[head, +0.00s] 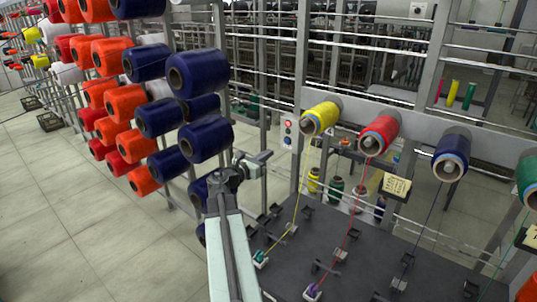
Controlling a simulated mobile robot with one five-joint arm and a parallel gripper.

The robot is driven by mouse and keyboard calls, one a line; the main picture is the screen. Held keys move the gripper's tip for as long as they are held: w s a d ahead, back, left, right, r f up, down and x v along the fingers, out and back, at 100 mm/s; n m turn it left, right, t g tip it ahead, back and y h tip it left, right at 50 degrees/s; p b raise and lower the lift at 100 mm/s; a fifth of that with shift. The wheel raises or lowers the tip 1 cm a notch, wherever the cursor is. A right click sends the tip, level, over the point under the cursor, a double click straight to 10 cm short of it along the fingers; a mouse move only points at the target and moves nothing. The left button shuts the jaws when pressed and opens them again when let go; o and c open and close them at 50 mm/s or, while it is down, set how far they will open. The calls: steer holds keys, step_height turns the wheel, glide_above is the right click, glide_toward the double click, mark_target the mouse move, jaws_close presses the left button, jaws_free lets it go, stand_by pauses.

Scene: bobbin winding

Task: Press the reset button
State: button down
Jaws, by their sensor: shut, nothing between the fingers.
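A small pale control box (289,135) is fixed to an upright post near the middle of the picture. It carries a red round spot near its top and smaller dark and bluish spots below; I cannot tell which one is the reset button. My gripper (262,158) is at the end of my raised arm, to the left of and slightly below the box in the picture. Its fingers are shut and empty. A gap shows between the gripper and the box in the picture; I cannot judge the depth between them.
A creel of orange and navy bobbins (199,73) stands close on the left. Yellow (320,118), red (379,134) and navy (451,154) bobbins hang from a rail on the right, their threads running down to a dark table (345,270). Floor (90,235) is clear at lower left.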

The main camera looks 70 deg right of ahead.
mark_target(287, 141)
steer(key=x, duration=1)
steer(key=shift+d, duration=0.15)
steer(key=shift+s+d, duration=0.1)
steer(key=shift+d, duration=0.45)
steer(key=shift+s+d+r, duration=0.1)
steer(key=shift+s+r, duration=0.05)
steer(key=shift+r, duration=0.1)
steer(key=shift+a+f, duration=0.1)
steer(key=shift+a, duration=0.3)
steer(key=v, duration=1.3)
steer(key=shift+w+a, duration=0.25)
steer(key=shift+w, duration=0.05)
